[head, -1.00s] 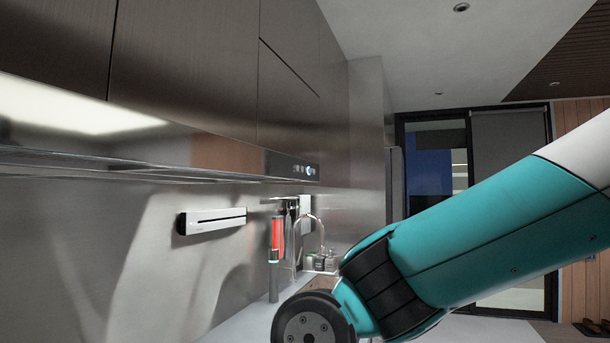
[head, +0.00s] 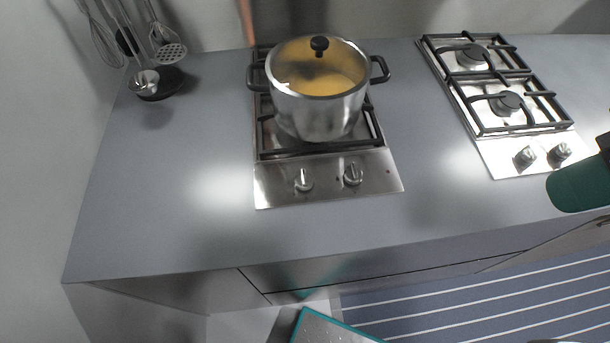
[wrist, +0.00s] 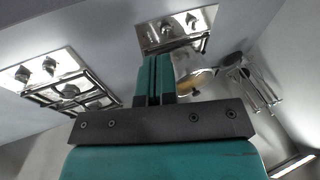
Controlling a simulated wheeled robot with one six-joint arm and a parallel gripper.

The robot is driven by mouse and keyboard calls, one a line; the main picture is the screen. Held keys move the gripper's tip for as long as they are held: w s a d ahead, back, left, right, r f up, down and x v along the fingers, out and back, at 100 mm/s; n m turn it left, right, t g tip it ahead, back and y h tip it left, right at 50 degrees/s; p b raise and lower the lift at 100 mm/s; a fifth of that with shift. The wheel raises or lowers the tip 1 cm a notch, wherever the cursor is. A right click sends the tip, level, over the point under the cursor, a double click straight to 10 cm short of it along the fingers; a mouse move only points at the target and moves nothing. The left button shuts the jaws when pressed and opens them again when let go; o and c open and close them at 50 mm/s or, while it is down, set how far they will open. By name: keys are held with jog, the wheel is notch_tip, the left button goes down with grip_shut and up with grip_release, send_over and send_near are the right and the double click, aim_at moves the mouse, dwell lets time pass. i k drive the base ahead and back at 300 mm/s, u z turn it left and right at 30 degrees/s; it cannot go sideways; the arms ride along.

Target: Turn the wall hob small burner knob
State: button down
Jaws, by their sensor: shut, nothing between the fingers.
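Two steel hobs are set in the grey counter. The hob nearer the left wall (head: 325,190) has a left knob (head: 303,180) and a right knob (head: 353,174), both unobstructed in the head view. The other hob (head: 500,165) has two knobs too, a left one (head: 525,156) and a right one (head: 559,153). Which knob is for the small burner I cannot tell. My gripper (wrist: 155,60) is shut and empty in the wrist view, its fingers pointing towards the left-wall hob (wrist: 152,37), apparently apart from it. The gripper's fingers do not show in the head view.
A lidded steel pot (head: 318,115) stands on the left-wall hob, behind its knobs, hiding the burners. Utensils hang at the back left above a small dark stand (head: 160,85). The counter between the hobs is clear. A striped runner (head: 480,305) lies on the floor.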

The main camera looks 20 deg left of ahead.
aim_at(304, 181)
jog(key=k, duration=0.5)
jog(key=u, duration=0.55)
jog(key=i, duration=0.4)
jog(key=u, duration=0.45)
